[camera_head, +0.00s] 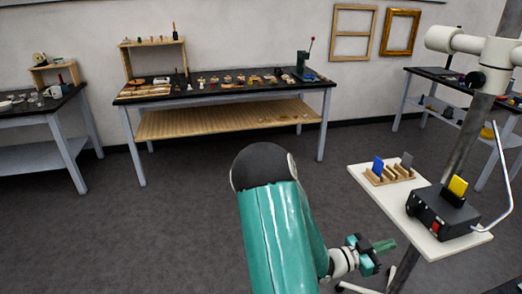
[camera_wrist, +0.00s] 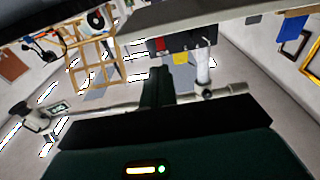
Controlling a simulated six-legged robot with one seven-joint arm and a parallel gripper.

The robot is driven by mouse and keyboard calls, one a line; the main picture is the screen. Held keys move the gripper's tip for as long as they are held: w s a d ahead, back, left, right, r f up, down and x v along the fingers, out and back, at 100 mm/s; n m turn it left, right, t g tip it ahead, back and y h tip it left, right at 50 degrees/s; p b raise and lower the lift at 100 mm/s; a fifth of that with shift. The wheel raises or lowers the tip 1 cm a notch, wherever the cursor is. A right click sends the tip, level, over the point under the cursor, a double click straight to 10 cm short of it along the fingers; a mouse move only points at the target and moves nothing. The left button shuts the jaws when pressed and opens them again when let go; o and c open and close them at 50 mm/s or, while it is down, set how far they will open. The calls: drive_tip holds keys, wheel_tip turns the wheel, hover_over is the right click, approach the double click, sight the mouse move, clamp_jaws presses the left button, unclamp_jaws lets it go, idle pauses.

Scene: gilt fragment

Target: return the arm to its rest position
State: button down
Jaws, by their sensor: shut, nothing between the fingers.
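My gripper (camera_head: 385,245) shows in the head view at the end of my green and white arm, just in front of and below the left part of a small white table (camera_head: 362,180). It is shut and empty. In the wrist view my gripper (camera_wrist: 156,86) appears as dark fingers held together in the middle. No object is between them. The arm is bent, with its large green link filling the lower middle of the head view.
On the white table stand a black device (camera_head: 440,212) with a yellow piece (camera_head: 458,186) and a wooden rack (camera_head: 384,177) with a blue piece (camera_head: 378,165). A metal pole (camera_head: 470,135) rises beside it. A long workbench (camera_head: 225,92) stands behind. Grey floor (camera_head: 185,205) is clear at left.

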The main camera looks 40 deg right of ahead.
drive_tip(key=w+a+n+t+y, duration=0.25)
drive_tip(key=w+t, duration=0.25)
drive_tip(key=w, duration=0.4)
drive_tip(key=w+a+n+t+y, duration=0.15)
drive_tip(key=w+a+t, duration=0.3)
drive_tip(key=w, duration=0.45)
drive_tip(key=w+a+r+n+t+y, duration=0.3)
drive_tip(key=w+a+y, duration=0.15)
drive_tip(key=a, duration=0.35)
drive_tip(key=w+a+r+n+t+y, duration=0.3)
drive_tip(key=w+a, duration=0.3)
drive_tip(key=a, duration=0.2)
drive_tip(key=s+a+r+n+y, duration=0.2)
drive_tip(key=a+r+n+y, duration=0.15)
drive_tip(key=a, duration=0.45)
drive_tip(key=s+a+r+n+y, duration=0.1)
drive_tip(key=a+r+n+y, duration=0.2)
drive_tip(key=a, duration=0.5)
drive_tip(key=s+a+r+n+g, duration=0.1)
drive_tip(key=s+a+r+n, duration=0.1)
drive_tip(key=s, duration=0.4)
drive_tip(key=s+a+r+n+g, duration=0.1)
drive_tip(key=s+a+r+n, duration=0.2)
drive_tip(key=s, duration=0.4)
drive_tip(key=shift+s+a+n+h, duration=0.25)
drive_tip(key=shift+a+n, duration=0.3)
drive_tip(key=shift+a, duration=0.35)
